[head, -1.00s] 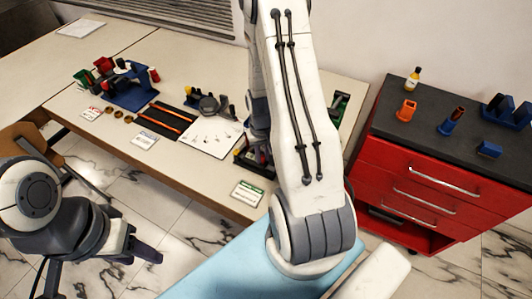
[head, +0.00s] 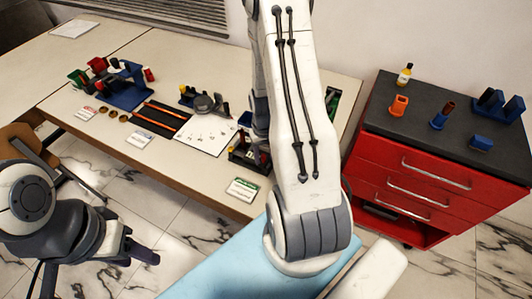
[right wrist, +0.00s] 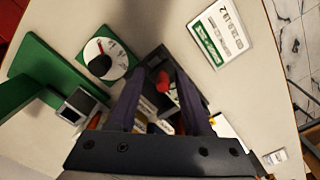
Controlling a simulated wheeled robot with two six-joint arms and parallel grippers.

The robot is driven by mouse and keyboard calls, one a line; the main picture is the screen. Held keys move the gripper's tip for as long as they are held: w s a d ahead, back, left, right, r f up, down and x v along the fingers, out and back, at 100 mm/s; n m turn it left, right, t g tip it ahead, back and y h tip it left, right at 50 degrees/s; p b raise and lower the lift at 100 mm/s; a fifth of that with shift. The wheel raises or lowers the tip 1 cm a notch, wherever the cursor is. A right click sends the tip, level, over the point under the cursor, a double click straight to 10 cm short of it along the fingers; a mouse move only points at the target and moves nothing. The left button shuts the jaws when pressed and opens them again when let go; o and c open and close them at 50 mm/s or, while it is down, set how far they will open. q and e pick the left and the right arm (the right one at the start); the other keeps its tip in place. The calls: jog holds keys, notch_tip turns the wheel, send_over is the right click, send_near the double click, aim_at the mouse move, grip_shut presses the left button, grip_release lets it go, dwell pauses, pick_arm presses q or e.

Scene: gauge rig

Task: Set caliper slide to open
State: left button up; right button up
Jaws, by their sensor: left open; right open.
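I cannot make out a caliper slide for certain in either view. My right gripper (right wrist: 160,80) is open in the right wrist view, its two dark fingers over a dark open box (right wrist: 150,72) with a red-ended item (right wrist: 162,82) between them. I see nothing clearly held. In the head view my right arm hides this gripper and part of the bench. My left gripper (head: 142,253) is open and empty, in front of the bench and away from everything on it.
A green stand (right wrist: 28,72) and a round dial (right wrist: 105,59) are left of the right gripper. A labelled card (right wrist: 219,32) lies upper right. The bench (head: 205,70) also bears a dark mat with orange strips (head: 161,119) and a white sheet (head: 207,133). A red cabinet (head: 410,175) stands right.

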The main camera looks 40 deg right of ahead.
notch_tip(320, 180, up, 10)
jog(key=shift+r, duration=0.15)
dwell(0.3)
dwell(0.4)
jog(key=s+a+r+n, duration=0.1)
jog(key=a+r+n, duration=0.25)
jog(key=a, duration=0.65)
jog(key=s+a+r+n, duration=0.1)
jog(key=a+r+n, duration=0.3)
jog(key=a, duration=0.6)
jog(key=s+a+r+n, duration=0.2)
jog(key=s+a, duration=0.3)
jog(key=s, duration=0.1)
jog(key=s+a+r+n+y, duration=0.1)
jog(key=s+a+r+n, duration=0.1)
jog(key=s+a, duration=0.3)
jog(key=shift+s+r, duration=0.3)
jog(key=shift+s, duration=0.5)
